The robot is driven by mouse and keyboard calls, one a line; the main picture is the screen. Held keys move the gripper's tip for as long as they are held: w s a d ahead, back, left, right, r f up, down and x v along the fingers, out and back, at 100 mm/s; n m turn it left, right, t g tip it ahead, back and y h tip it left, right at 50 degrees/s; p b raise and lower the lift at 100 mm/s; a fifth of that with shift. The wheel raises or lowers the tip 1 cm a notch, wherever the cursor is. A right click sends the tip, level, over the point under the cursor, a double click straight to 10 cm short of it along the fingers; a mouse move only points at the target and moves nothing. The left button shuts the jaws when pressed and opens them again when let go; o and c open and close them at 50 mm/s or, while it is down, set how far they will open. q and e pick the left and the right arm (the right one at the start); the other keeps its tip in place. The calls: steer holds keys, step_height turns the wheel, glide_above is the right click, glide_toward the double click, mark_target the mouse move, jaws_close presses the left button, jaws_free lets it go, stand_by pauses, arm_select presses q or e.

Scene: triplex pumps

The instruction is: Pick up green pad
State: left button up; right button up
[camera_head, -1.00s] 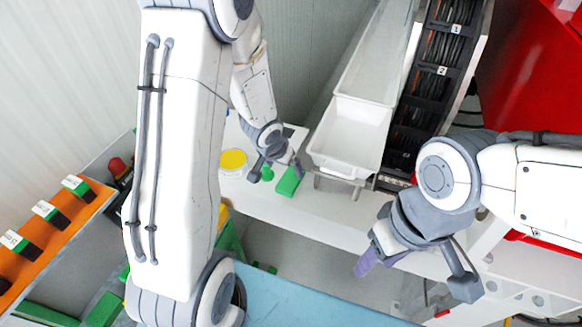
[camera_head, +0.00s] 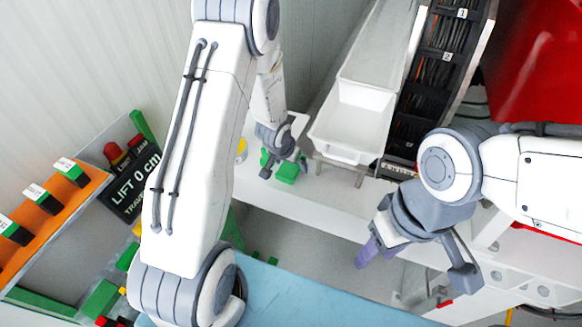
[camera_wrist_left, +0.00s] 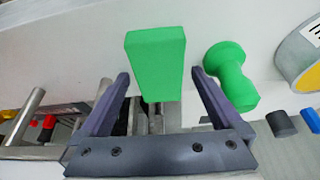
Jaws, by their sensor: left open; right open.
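The green pad (camera_head: 288,172) is a small bright green block on the white bench in the head view. In the left wrist view the pad (camera_wrist_left: 156,55) stands out large, with its near end between the fingertips. My left gripper (camera_head: 284,169) is open over the pad, with a finger at each side; its fingers also show in the left wrist view (camera_wrist_left: 160,78). Gaps show between pad and fingers, so it is not gripped. My right gripper (camera_head: 415,266) is open and empty at the right, well away from the pad.
A green knob-shaped piece (camera_wrist_left: 230,75) stands close by my left gripper's right finger in the left wrist view. A yellow-topped round tin (camera_head: 242,149) is partly hidden by my arm. A white bin (camera_head: 350,130) stands right of the pad. A blue surface (camera_head: 300,295) lies in front.

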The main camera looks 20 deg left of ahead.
mark_target(290, 167)
arm_select(q)
steer(key=c, duration=1.3)
step_height(290, 167, up, 10)
steer(key=p, duration=0.6)
steer(key=o, duration=0.7)
steer(key=shift+c, duration=0.2)
steer(key=c, duration=0.5)
steer(key=shift+s, duration=0.1)
